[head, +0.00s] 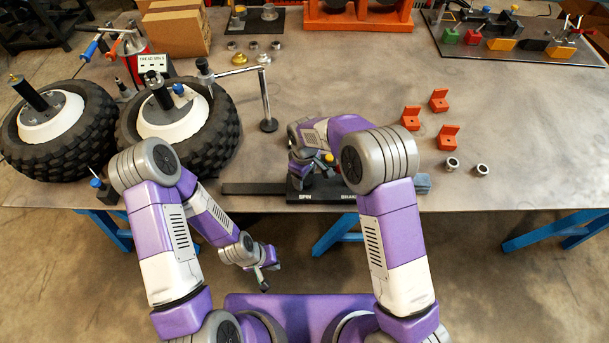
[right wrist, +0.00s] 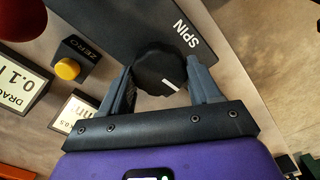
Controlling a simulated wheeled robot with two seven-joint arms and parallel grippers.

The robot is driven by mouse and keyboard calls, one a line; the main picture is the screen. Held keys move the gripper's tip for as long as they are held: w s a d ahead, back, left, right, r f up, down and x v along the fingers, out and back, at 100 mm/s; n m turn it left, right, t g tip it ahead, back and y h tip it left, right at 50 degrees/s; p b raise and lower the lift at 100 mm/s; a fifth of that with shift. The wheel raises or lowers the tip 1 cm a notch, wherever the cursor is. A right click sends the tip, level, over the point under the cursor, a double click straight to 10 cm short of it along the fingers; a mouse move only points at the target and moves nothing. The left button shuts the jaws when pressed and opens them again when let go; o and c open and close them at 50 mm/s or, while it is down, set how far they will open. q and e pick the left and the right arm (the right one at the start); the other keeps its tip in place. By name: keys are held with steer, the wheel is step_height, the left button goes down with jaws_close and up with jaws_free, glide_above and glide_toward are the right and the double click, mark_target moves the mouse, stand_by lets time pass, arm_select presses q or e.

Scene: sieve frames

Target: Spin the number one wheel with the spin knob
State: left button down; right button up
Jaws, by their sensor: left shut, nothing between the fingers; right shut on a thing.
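In the right wrist view the black spin knob (right wrist: 158,62), with a white mark, sits on a dark panel (right wrist: 165,18) lettered SPIN. My right gripper (right wrist: 160,75) has its fingers on both sides of the knob and is shut on it. In the head view my right gripper (head: 312,168) is over the panel at the table's front, and hides the knob. Two wheels, a left one (head: 55,128) and a right one (head: 180,122), stand at the left; I cannot read which is number one. My left gripper (head: 263,283) is shut and empty, in front of the table edge.
A metal stand arm (head: 265,98) reaches beside the right wheel. Orange blocks (head: 447,138) and metal rings (head: 452,164) lie to the right. A yellow button (right wrist: 68,69) marked ZERO and displays (right wrist: 20,85) are near the knob.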

steer(key=m, duration=0.4)
steer(key=shift+m, duration=0.3)
steer(key=m, duration=0.3)
steer(key=shift+m, duration=0.4)
steer(key=m, duration=0.4)
steer(key=shift+p, duration=0.3)
steer(key=m, duration=0.4)
steer(key=shift+p, duration=0.35)
steer(key=m+p, duration=0.1)
steer(key=m, duration=0.3)
steer(key=shift+d+m, duration=0.1)
steer(key=shift+m, duration=0.2)
steer(key=m+p, duration=0.1)
steer(key=m, duration=0.2)
steer(key=shift+m, duration=0.3)
steer(key=m+p, duration=0.2)
steer(key=m, duration=0.3)
steer(key=shift+s, duration=0.1)
steer(key=shift+m+p, duration=0.65)
steer(key=shift+m, duration=1.05)
